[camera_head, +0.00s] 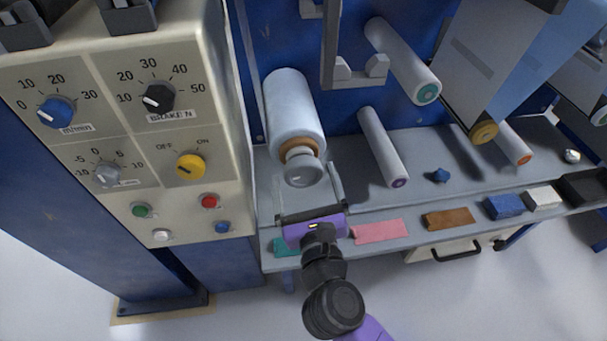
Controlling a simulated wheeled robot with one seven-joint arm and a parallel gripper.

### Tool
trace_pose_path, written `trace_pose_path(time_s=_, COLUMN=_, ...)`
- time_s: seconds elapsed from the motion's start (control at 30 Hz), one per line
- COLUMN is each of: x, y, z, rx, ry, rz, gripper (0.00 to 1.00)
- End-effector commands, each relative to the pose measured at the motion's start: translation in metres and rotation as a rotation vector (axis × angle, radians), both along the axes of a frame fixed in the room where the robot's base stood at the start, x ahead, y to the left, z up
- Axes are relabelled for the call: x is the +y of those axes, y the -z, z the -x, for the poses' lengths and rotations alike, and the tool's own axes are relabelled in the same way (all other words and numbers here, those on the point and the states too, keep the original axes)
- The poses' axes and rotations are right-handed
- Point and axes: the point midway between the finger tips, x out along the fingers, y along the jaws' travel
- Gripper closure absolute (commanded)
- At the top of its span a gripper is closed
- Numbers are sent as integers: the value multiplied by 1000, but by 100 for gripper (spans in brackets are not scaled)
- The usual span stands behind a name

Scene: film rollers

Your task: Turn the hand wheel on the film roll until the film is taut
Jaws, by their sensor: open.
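The film roll (291,105) is a thick white roll mounted on the blue machine wall, left of centre. A brown core ring (296,147) shows at its front end. The grey round hand wheel (304,169) sits in front of that ring. My gripper (308,194) is just below the hand wheel, over the shelf. Its two long thin fingers stand open, one on each side, and point up toward the wheel. Nothing shows between the fingers, and I cannot tell whether they touch the wheel. How tight the film is cannot be told at the roll.
A control panel (125,130) with knobs and buttons stands close on the left. Rollers (383,148) and (403,60) project at the right, beside a hanging film web (480,65). The shelf (345,200) holds a pink pad (380,231), a brown block (448,219) and blue block (503,206).

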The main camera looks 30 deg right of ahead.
Motion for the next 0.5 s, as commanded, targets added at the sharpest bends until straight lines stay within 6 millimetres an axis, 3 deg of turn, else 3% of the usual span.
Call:
trace_pose_path(time_s=0.13, x=-3, y=0, z=-10, rx=0, ry=0, rz=1, gripper=7)
trace_pose_path(time_s=0.4, x=-4, y=0, z=-11, rx=0, ry=-1, rz=1, gripper=7)
trace_pose_path(time_s=0.43, x=-4, y=0, z=-11, rx=1, ry=0, rz=2, gripper=9)
trace_pose_path(time_s=0.5, x=-4, y=0, z=-11, rx=1, ry=0, rz=2, gripper=23)
